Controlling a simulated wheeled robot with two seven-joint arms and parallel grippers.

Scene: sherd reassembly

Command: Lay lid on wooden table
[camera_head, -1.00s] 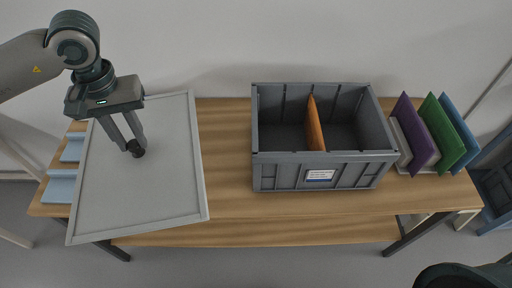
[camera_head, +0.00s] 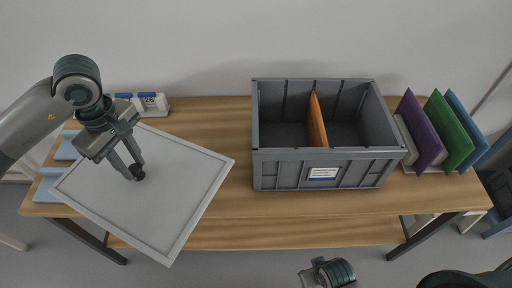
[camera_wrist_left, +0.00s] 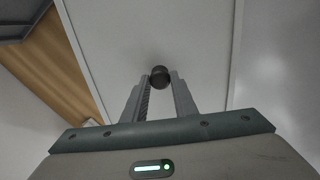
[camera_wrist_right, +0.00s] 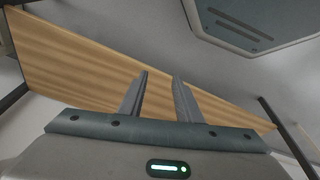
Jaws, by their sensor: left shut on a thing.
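The lid (camera_head: 165,193) is a flat grey panel with a raised pale rim and a dark round knob (camera_head: 138,172). It lies over the left part of the wooden table (camera_head: 225,205), turned askew, with its front corner past the table's front edge. I cannot tell whether it touches the table. My left gripper (camera_head: 133,168) is shut on the knob; the left wrist view shows the knob (camera_wrist_left: 160,76) between the fingertips. My right gripper (camera_wrist_right: 160,78) is open and empty in the right wrist view, with the wooden table (camera_wrist_right: 75,65) beyond it.
A grey crate (camera_head: 325,168) with an orange divider (camera_head: 318,120) stands right of the lid. Purple (camera_head: 422,130), green (camera_head: 447,130) and blue panels stand at the right end.

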